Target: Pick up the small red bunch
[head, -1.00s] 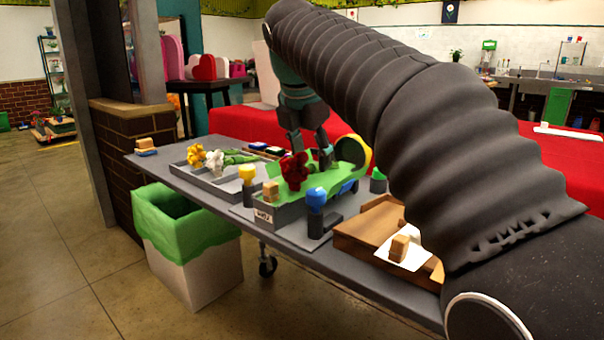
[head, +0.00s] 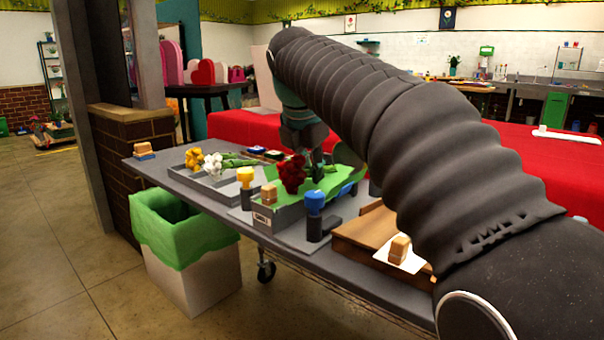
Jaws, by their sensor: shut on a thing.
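The small red bunch (head: 292,173) shows dark red heads over the green-lined tray (head: 266,218) on the grey table. My gripper (head: 316,172) is just right of the red heads, low over the tray, and is shut on the bunch. The fingertips and the stems between them are mostly hidden by the heads and the green lining. Whether the bunch is clear of the tray I cannot tell.
A yellow-topped post (head: 246,178) and a blue-topped post (head: 315,203) stand close to the tray. Yellow and white bunches (head: 212,163) lie in the grey tray at left. A wooden tray (head: 362,232) is at right. A green-lined bin (head: 185,235) stands below.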

